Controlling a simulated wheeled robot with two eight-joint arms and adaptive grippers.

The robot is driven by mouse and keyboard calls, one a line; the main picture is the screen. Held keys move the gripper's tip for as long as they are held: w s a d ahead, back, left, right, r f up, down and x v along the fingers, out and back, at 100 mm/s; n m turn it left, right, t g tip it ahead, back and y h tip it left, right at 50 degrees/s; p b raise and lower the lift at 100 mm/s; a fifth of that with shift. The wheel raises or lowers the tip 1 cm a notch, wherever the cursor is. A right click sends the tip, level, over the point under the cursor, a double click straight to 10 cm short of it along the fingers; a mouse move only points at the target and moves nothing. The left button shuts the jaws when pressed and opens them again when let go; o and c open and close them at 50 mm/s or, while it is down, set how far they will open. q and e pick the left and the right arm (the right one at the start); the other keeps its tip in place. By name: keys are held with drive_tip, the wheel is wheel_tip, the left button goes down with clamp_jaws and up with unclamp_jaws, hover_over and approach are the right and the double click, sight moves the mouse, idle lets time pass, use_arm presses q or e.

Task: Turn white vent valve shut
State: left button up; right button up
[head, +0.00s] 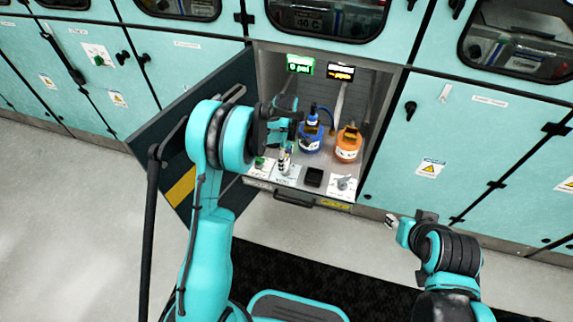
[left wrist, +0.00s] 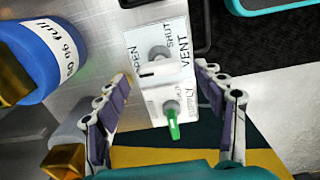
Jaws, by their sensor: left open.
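The vent plate (left wrist: 181,62) is white, with the words OPEN, SHUT and VENT. My left gripper (left wrist: 168,88) is open and empty. Its two fingers are on either side of the plates in the left wrist view, apart from the valve. In the head view my left gripper (head: 285,158) is over the front left of the open bay and partly hides the vent plate (head: 283,180). My right gripper (head: 396,222) is away to the right, its opening unclear.
A green-handled valve (left wrist: 172,124) is beside the vent valve. A blue bottle (head: 310,140) and an orange bottle (head: 347,146) stand in the bay. Another valve plate (head: 343,184) is at front right. The open dark door (head: 158,130) flanks the bay's left.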

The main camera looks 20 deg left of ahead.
use_arm(q)
drive_tip(key=shift+f, duration=1.2)
drive_tip(key=shift+c, duration=0.3)
drive_tip(key=c, duration=1.1)
